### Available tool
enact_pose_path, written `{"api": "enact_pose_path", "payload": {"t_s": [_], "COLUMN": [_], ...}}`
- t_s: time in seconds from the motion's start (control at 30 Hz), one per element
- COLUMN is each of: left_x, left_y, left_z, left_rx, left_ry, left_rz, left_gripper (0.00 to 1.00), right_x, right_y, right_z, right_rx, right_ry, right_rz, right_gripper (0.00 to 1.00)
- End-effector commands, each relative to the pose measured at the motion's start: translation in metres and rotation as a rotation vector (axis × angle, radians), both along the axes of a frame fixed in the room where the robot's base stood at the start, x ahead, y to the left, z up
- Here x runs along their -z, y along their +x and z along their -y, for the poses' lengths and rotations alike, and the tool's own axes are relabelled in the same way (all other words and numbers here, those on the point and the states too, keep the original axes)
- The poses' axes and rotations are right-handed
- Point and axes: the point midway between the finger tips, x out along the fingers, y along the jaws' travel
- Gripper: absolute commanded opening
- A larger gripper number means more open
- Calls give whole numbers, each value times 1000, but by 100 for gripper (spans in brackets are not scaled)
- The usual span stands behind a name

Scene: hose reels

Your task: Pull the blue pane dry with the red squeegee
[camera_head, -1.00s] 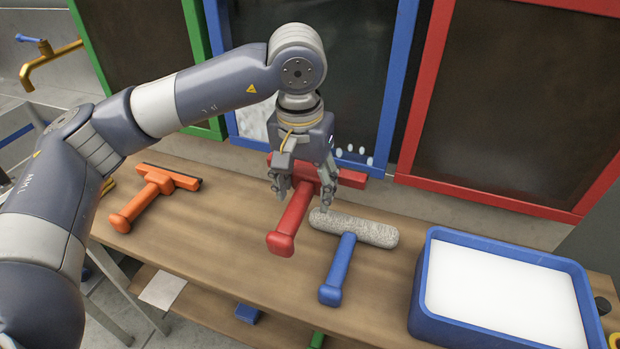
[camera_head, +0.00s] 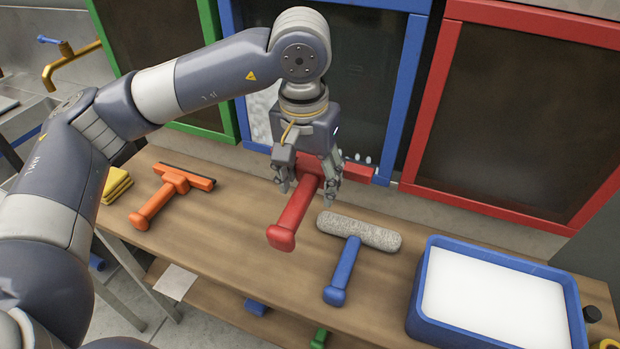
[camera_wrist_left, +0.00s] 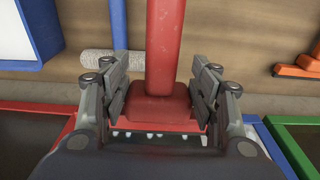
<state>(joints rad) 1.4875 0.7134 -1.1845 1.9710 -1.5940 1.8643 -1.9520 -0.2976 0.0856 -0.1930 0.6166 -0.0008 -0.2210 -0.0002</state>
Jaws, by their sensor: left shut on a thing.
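The red squeegee (camera_head: 294,215) is in my left gripper (camera_head: 309,182), over the wooden bench, its handle towards the near side. My left gripper is shut on it where the handle meets the head; the left wrist view shows the fingers on both sides of the red squeegee (camera_wrist_left: 163,55). The blue pane (camera_head: 365,75), dark glass in a blue frame, stands behind the bench. White foam (camera_head: 262,112) shows at its lower left and white spots (camera_head: 360,159) at its lower right. My arm and gripper hide its middle. My right gripper is not in view.
On the bench (camera_head: 215,235), an orange squeegee (camera_head: 155,205) and yellow cloths (camera_head: 115,184) lie left. A fleece washer with a blue handle (camera_head: 343,270) lies close right of the red squeegee. A blue tub (camera_head: 425,325) of white liquid stands further right. Green and red-framed panes (camera_head: 418,130) flank the blue one.

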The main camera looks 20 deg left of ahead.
Motion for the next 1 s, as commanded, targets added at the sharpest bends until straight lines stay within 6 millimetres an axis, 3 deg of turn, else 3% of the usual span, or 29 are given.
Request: {"api": "enact_pose_path", "payload": {"t_s": [0.03,0.5,0.7,1.0], "left_x": [-20,-95,-114,-120], "left_y": [2,6,4,9], "left_z": [-11,-79,-100,-109], "left_rx": [-12,-10,-8,-5], "left_ry": [1,3,6,6], "left_rz": [-11,-74,-92,-100], "left_gripper": [33,33,33,33], "right_x": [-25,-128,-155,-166], "right_y": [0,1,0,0], "right_z": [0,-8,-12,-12], "right_rx": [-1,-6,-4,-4], "right_ry": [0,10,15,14], "right_rz": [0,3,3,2], "right_gripper": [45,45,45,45]}}
